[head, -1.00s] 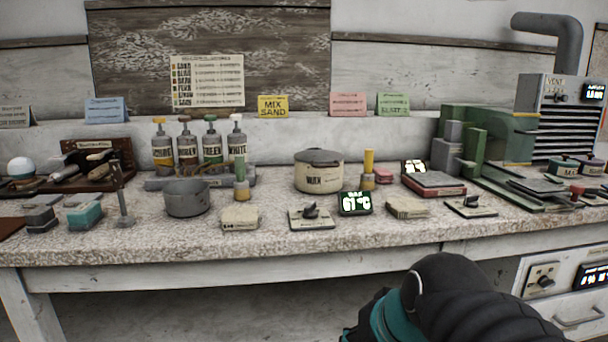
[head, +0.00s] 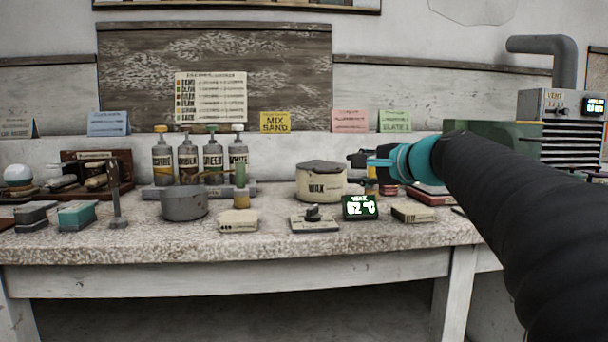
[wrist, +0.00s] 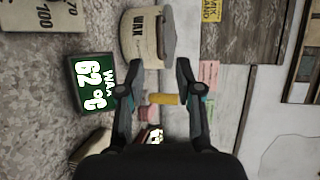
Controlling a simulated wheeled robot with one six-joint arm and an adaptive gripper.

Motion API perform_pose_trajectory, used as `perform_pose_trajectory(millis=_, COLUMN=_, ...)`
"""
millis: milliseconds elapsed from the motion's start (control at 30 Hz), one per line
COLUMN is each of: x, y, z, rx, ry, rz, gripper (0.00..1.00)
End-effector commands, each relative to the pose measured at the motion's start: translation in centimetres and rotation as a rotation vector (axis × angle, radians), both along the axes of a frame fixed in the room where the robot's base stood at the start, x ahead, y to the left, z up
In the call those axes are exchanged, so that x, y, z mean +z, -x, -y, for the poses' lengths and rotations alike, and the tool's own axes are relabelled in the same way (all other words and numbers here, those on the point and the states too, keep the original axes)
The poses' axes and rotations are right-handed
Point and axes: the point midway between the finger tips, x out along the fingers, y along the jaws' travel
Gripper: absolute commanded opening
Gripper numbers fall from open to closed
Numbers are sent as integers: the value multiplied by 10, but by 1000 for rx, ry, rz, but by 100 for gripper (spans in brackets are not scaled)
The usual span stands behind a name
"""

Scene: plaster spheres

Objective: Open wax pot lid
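The wax pot (head: 320,186) is a cream, round pot labelled "WAX" standing on the bench. Its grey lid (head: 322,166) lies on top and appears closed. In the wrist view the pot (wrist: 140,40) appears turned sideways, with the lid (wrist: 169,38) at its right, beyond the fingertips. My gripper (head: 358,161) is just right of the pot at about lid height in the head view. In the wrist view my gripper (wrist: 158,75) has its two fingers apart with nothing held between them. Whether a finger touches the pot cannot be told.
A green display (head: 360,207) reading 62 °C and a knob plate (head: 314,220) stand in front of the pot. A yellow cylinder (wrist: 164,99) shows between my fingers, farther off. A grey pan (head: 184,203) and several bottles (head: 187,158) stand to the left.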

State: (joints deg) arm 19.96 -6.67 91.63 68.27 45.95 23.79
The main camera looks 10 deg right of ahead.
Motion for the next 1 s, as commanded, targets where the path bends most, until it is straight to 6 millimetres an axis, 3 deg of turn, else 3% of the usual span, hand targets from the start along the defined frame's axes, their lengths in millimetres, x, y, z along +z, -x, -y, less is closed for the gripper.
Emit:
perform_pose_trajectory(millis=300, x=-13, y=-55, z=-24, rx=3, ry=0, rz=-3, gripper=35)
perform_pose_trajectory(millis=500, x=-19, y=-80, z=-34, rx=1, ry=2, rz=-2, gripper=35)
perform_pose_trajectory(millis=700, x=-22, y=-92, z=-39, rx=1, ry=3, rz=-1, gripper=35)
perform_pose_trajectory(millis=1000, x=-22, y=-94, z=-40, rx=0, ry=3, rz=-1, gripper=35)
